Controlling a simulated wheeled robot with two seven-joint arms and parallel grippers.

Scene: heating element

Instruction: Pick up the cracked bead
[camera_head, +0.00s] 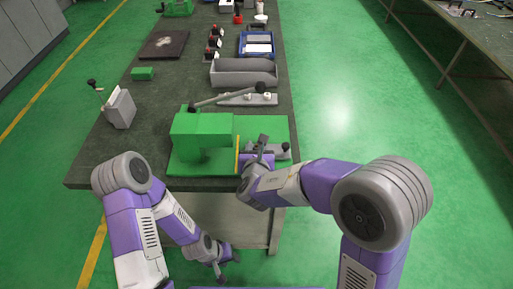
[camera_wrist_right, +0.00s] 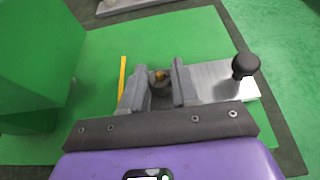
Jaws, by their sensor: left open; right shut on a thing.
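My right gripper (camera_head: 262,152) is over the front right part of a green machine base (camera_head: 275,126). In the right wrist view its two grey fingers (camera_wrist_right: 159,78) are close around a small dark grey bead-like piece with an orange-brown spot (camera_wrist_right: 158,75). The fingers hide much of this piece, and a crack is too small to make out. My left gripper (camera_head: 228,256) is open and empty, low in front of the table's front edge.
A tall green block (camera_head: 200,132) stands left of my right gripper, with a thin yellow strip (camera_wrist_right: 122,78) beside the fingers. A metal block with a black knob (camera_wrist_right: 244,66) is close on the right. Behind are a lever (camera_head: 230,96) and a grey bin (camera_head: 243,72).

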